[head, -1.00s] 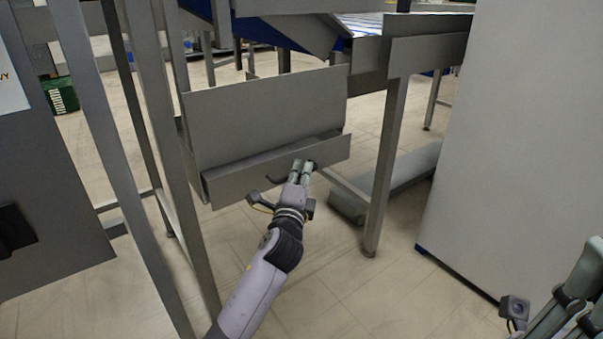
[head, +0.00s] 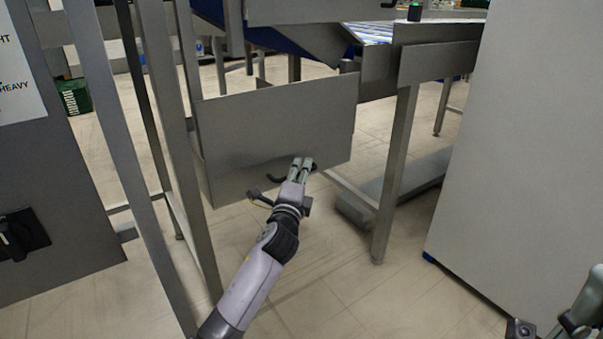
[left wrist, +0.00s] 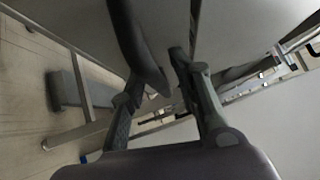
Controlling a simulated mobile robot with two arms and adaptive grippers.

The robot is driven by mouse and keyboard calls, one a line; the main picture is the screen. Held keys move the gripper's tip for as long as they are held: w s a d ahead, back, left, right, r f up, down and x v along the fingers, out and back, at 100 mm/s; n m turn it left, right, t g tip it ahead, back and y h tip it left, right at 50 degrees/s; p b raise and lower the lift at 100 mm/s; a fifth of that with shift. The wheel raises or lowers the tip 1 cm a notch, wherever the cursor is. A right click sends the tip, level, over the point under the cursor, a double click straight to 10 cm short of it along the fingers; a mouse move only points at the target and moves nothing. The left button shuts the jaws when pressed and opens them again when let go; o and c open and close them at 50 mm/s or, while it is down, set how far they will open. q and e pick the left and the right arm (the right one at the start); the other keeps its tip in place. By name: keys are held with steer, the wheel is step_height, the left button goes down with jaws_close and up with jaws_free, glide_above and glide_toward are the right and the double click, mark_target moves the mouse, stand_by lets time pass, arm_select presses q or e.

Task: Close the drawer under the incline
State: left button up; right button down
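The grey metal drawer (head: 235,172) under the incline shows its front panel roughly level with the wide plate (head: 280,115) above it; no open gap shows on top. A dark curved handle (head: 272,178) sits on the front. My left gripper (head: 302,162) is at the handle, its two fingers close together. In the left wrist view the fingers (left wrist: 158,85) have a gap between them, and the dark handle (left wrist: 135,45) passes by them; I cannot tell whether they grip it. My right gripper (head: 580,318) is only partly in view at the lower right corner.
Steel posts (head: 125,150) stand left of the drawer, and a table leg (head: 393,175) stands to its right. A large pale cabinet (head: 520,150) fills the right side. A grey cabinet with a black knob (head: 22,235) is at left. Floor in front is clear.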

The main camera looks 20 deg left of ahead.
arm_select(q)
steer(key=shift+a+r, duration=0.1)
steer(key=shift+a, duration=0.1)
steer(key=s+d+f, duration=0.1)
steer(key=s, duration=1)
steer(key=shift+s+d+f, duration=0.3)
steer(key=shift+s+d, duration=0.1)
